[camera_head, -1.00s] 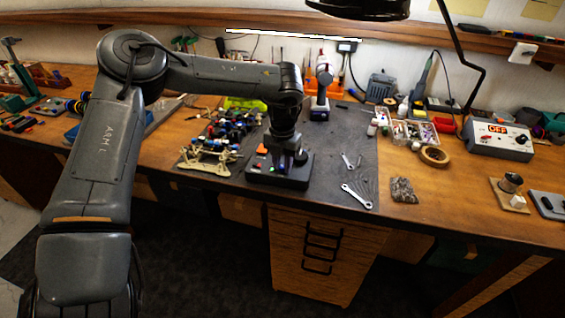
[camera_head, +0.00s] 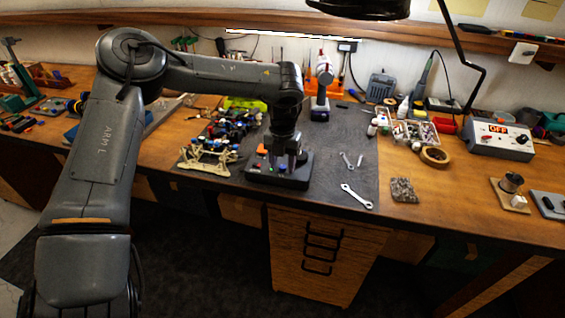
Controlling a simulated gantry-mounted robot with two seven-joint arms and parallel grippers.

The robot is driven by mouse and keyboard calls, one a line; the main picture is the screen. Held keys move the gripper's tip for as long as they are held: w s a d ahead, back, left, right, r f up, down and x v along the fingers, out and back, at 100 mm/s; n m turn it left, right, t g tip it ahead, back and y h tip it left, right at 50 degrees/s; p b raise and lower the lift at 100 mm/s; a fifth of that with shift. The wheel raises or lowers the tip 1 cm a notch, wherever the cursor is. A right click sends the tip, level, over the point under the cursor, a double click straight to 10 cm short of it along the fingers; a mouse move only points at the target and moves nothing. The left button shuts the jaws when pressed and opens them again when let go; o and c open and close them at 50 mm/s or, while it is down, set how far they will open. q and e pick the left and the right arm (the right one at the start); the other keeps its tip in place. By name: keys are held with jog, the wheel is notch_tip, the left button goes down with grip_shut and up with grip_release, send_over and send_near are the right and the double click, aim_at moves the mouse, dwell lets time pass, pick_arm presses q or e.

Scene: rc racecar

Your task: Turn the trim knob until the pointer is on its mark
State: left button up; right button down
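A black control box (camera_head: 262,178) sits near the front edge of the dark work mat, with a red button and small green and blue spots on top. My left gripper (camera_head: 286,160) points down over the right part of this box, low against its top. A black knob seen earlier at the box's right is now hidden behind the gripper. I cannot make out the pointer or its mark. The gap between the fingers is too small to read. My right gripper is not in view.
A car chassis with blue and red parts (camera_head: 225,135) stands close left of the box. Wrenches (camera_head: 356,196) lie on the mat to the right. A red-and-white drill (camera_head: 322,88) stands behind. A grey box reading OFF (camera_head: 497,139) is far right.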

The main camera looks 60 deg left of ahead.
aim_at(282, 166)
pick_arm(q)
notch_tip(282, 166, up, 11)
jog(key=shift+p, duration=0.4)
dwell(0.4)
jog(key=shift+s, duration=0.1)
dwell(0.8)
